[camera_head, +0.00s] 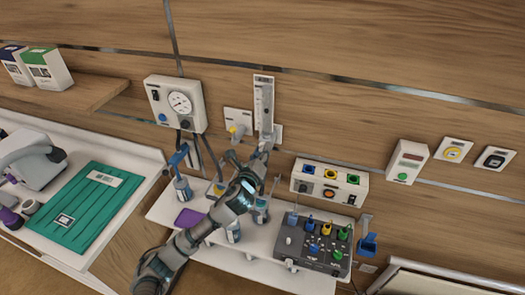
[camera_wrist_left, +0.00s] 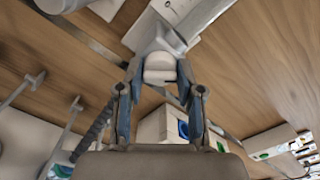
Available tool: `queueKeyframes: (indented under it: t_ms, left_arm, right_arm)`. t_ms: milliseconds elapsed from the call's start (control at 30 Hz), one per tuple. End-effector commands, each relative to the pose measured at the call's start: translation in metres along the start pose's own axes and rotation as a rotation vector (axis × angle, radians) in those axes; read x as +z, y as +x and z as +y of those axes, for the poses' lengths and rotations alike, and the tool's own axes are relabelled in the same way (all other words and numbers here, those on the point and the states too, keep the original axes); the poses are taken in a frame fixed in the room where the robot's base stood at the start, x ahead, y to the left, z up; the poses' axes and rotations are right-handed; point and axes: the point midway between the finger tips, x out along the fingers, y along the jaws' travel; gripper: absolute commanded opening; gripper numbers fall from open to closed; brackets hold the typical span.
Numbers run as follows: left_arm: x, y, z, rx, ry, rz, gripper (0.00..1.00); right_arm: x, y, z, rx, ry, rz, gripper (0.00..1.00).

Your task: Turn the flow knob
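The flowmeter (camera_head: 264,100) is a tall pale panel with a clear tube, mounted on the wooden wall in the head view. Its lower end is partly hidden by my left gripper (camera_head: 266,153), which reaches up to it from below. In the left wrist view the pale round flow knob (camera_wrist_left: 160,68) sits between the two fingertips of my left gripper (camera_wrist_left: 160,75). The fingers are drawn in on both sides of the knob and appear to touch it. The knob is hidden behind the fingers in the head view. My right gripper is not in view.
A gauge box (camera_head: 176,104) hangs left of the flowmeter, and a socket box (camera_head: 329,183) is to its lower right. Below, a white shelf (camera_head: 262,268) holds bottles and a grey control box (camera_head: 312,240). A green folder (camera_head: 88,209) lies at left.

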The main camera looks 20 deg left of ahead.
Motion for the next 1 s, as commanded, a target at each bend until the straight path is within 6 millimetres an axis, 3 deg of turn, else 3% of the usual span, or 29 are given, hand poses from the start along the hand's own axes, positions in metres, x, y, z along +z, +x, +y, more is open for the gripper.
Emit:
queueKeyframes:
  t_ms: [467,1000]
  left_arm:
    - [0.004,-0.001,-0.003,-0.006,-0.063,-0.006,0.02]
    - [0.005,0.000,-0.002,-0.007,-0.510,-0.006,0.02]
  right_arm:
    - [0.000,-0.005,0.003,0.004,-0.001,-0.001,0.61]
    - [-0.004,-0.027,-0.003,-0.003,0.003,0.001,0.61]
